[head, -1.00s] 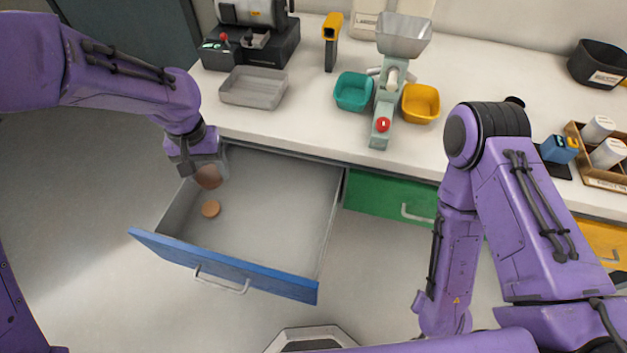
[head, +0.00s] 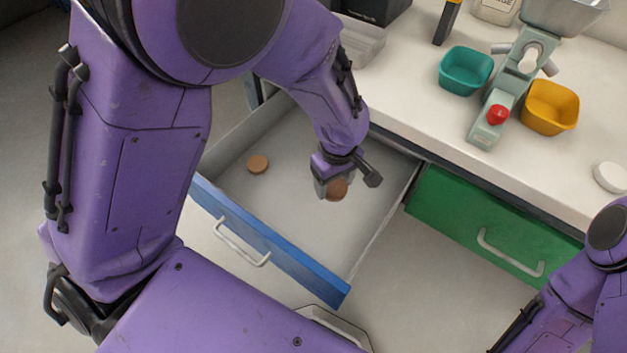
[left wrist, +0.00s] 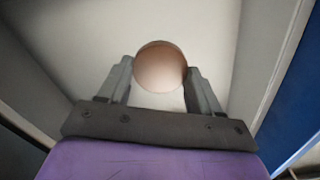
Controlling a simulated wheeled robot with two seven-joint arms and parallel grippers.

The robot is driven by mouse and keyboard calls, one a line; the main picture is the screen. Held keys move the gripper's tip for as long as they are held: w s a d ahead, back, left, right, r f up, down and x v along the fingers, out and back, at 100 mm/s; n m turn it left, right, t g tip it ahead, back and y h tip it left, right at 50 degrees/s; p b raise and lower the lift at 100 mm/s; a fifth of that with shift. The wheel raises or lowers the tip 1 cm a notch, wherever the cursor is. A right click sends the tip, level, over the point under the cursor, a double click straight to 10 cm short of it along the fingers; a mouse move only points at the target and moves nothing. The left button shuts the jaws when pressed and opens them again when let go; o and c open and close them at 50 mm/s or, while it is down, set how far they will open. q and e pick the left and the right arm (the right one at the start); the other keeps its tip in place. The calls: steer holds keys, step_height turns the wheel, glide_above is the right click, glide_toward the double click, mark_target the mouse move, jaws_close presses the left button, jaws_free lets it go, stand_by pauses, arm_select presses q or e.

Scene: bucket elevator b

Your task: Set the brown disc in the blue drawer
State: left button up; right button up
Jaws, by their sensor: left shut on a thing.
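The blue-fronted drawer (head: 270,255) stands pulled out below the counter, and its grey inside shows. One brown disc (head: 257,163) lies on the drawer floor toward the left. My left gripper (head: 343,188) is over the right half of the drawer, shut on another brown disc (head: 337,191). The left wrist view shows this held disc (left wrist: 160,68) between the two fingers, with pale drawer floor behind it. I cannot tell how far it is above the floor. My right gripper is out of view; only part of that arm shows at the lower right.
A closed green drawer (head: 490,225) is right of the blue one. On the counter (head: 430,125) stand a teal bin (head: 466,70), a yellow bin (head: 550,106), a grey-green device with a red knob (head: 497,114) and a white round object (head: 611,177).

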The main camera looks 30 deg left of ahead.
arm_select(q)
steer(key=w+a+f+b, duration=0.1)
steer(key=w+a+f, duration=0.35)
steer(key=a, duration=0.25)
glide_above(310, 182)
step_height(310, 182, down, 4)
steer(key=shift+f+b, duration=0.25)
steer(key=shift+b, duration=0.2)
step_height(310, 182, down, 3)
steer(key=shift+r, duration=0.15)
steer(key=o, duration=1.1)
